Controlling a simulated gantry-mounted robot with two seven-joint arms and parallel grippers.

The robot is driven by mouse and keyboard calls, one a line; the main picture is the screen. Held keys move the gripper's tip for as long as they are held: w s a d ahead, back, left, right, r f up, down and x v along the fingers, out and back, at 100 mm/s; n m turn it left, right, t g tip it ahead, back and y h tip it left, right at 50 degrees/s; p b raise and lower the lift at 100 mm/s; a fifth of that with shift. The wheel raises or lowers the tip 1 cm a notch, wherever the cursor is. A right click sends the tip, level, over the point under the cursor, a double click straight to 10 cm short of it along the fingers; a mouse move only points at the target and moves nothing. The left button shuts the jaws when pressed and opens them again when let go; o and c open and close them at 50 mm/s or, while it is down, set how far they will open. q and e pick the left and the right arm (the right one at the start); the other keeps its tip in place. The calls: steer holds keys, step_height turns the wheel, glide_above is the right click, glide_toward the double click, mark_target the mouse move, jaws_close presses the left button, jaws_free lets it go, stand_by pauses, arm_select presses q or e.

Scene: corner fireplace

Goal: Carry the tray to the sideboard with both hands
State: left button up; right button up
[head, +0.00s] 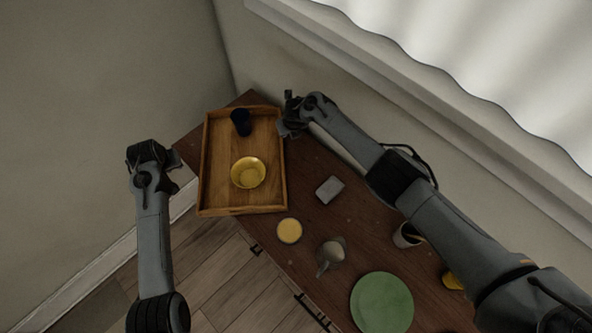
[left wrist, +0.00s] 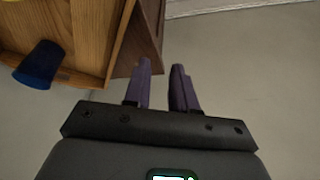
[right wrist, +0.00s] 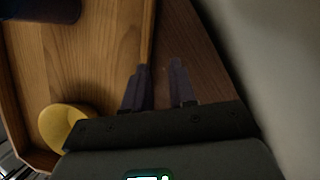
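The wooden tray (head: 215,160) rests on the dark brown sideboard (head: 302,168), with its lower left corner out past the front edge. It holds a dark blue cup (head: 241,122) and a yellow bowl (head: 248,173). My left gripper (head: 168,163) is beside the tray's left side, open and empty; in the left wrist view its fingers (left wrist: 164,85) are apart from the tray (left wrist: 95,40). My right gripper (head: 287,128) is at the tray's right wall, open; in the right wrist view the wall (right wrist: 149,30) runs to one finger (right wrist: 158,85), and I cannot tell whether they touch.
Right of the tray on the sideboard are a grey block (head: 329,190), a yellow round item (head: 289,231), a pale jug (head: 331,254), a green plate (head: 382,303) and a cup (head: 407,235). Walls rise behind and at left. Open floor (head: 215,265) lies in front.

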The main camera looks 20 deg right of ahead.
arm_select(q)
steer(key=v, duration=0.6)
arm_select(e)
steer(key=v, duration=1.2)
arm_select(q)
steer(key=shift+r, duration=0.1)
